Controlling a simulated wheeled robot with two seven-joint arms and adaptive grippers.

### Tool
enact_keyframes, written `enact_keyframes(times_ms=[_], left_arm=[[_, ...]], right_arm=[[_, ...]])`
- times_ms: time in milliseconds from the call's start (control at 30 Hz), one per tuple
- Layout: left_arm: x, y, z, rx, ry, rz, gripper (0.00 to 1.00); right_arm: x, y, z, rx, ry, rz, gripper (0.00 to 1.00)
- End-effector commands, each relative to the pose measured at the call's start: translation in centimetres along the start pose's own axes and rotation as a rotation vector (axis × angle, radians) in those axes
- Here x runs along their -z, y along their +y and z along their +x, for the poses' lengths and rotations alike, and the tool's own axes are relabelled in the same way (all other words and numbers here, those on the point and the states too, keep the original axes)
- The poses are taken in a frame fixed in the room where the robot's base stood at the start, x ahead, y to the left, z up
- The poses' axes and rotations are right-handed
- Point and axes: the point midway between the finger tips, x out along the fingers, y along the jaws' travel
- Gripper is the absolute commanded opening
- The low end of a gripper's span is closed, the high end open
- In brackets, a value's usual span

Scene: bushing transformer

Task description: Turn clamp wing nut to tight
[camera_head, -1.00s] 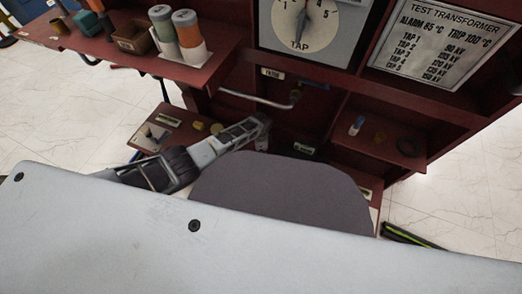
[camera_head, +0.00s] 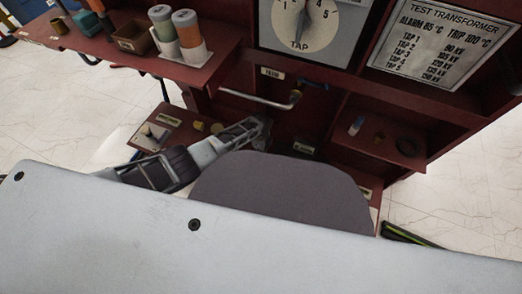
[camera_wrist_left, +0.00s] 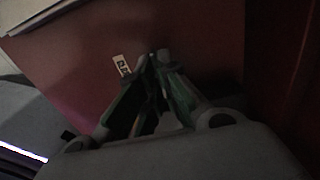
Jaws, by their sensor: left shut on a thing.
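My left gripper (camera_head: 262,130) reaches from the left under the red cabinet, its tip partly in shadow. In the left wrist view its two fingers (camera_wrist_left: 157,62) are close together, their tips meeting at a small dark part in front of a red panel. The clamp wing nut is not clearly visible; the fingertips and the dark lighting hide it. A small white label (camera_wrist_left: 121,66) is on the panel left of the fingertips. My right gripper is not in view.
A tap dial (camera_head: 304,22) and a rating plate (camera_head: 441,42) are above. A curved pipe handle (camera_head: 262,102) is just above the left gripper. Two capped cylinders (camera_head: 163,30) stand on the upper left shelf. A lower shelf (camera_head: 385,135) at right holds small parts.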

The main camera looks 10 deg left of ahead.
Motion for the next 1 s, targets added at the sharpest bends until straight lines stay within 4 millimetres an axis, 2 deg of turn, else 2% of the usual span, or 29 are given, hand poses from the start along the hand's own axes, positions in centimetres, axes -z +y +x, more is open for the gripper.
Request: enact_keyframes(times_ms=[267,300,467,1000], left_arm=[[0.03,0.07,0.05,-0.001,0.000,0.003,0.00],[0.03,0.07,0.05,-0.001,0.000,0.003,0.08],[0.02,0.05,0.04,-0.001,0.000,0.002,0.27],[0.00,-0.02,-0.35,0.001,0.000,0.001,0.27]], right_arm=[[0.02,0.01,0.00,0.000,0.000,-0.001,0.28],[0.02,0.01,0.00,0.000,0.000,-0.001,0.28],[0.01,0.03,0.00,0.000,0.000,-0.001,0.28],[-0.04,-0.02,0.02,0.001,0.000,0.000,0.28]])
